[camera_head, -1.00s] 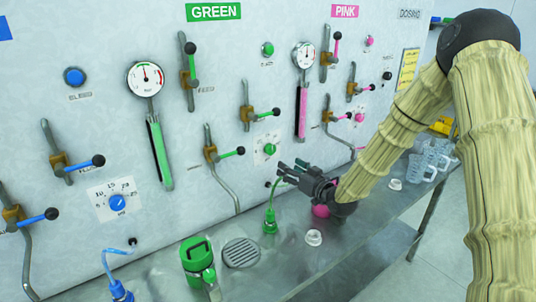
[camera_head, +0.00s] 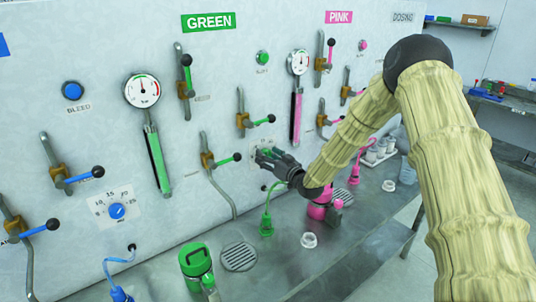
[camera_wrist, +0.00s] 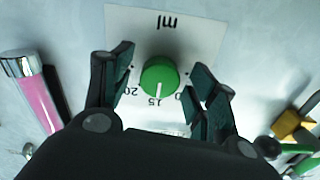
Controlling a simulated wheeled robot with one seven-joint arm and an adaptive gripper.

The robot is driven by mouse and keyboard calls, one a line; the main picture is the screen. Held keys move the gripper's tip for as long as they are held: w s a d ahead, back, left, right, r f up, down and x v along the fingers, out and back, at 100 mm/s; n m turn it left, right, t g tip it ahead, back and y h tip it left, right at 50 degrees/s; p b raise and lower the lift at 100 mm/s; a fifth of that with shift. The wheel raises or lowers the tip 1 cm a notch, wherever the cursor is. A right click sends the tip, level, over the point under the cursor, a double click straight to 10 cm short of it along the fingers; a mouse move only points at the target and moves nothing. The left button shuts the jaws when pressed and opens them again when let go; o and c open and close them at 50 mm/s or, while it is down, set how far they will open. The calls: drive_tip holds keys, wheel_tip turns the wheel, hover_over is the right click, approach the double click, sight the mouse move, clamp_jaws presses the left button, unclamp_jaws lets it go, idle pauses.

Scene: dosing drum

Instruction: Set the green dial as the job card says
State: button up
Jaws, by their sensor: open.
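The green dial (camera_wrist: 160,77) shows in the wrist view as a round knob on a white scale plate (camera_wrist: 188,30). The plate appears upside down there, with "ml" at the top. The dial's white pointer line points down, at about the 15 mark; 20 reads to the left, and the number on the right is partly hidden. My gripper (camera_wrist: 164,74) is open, its fingers on either side of the dial with gaps visible. In the head view my gripper (camera_head: 262,155) is at the panel and covers most of the dial. The job card is not visible now.
Green-handled valves (camera_head: 262,121) sit above and left of the gripper. A pink-filled tube (camera_wrist: 45,95) is left in the wrist view. On the bench (camera_head: 285,262) stand a green-lidded container (camera_head: 195,257), a green bottle (camera_head: 267,222) and a pink container (camera_head: 320,207).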

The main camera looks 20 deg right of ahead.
drive_tip(key=shift+w, duration=0.15)
drive_tip(key=c, duration=1)
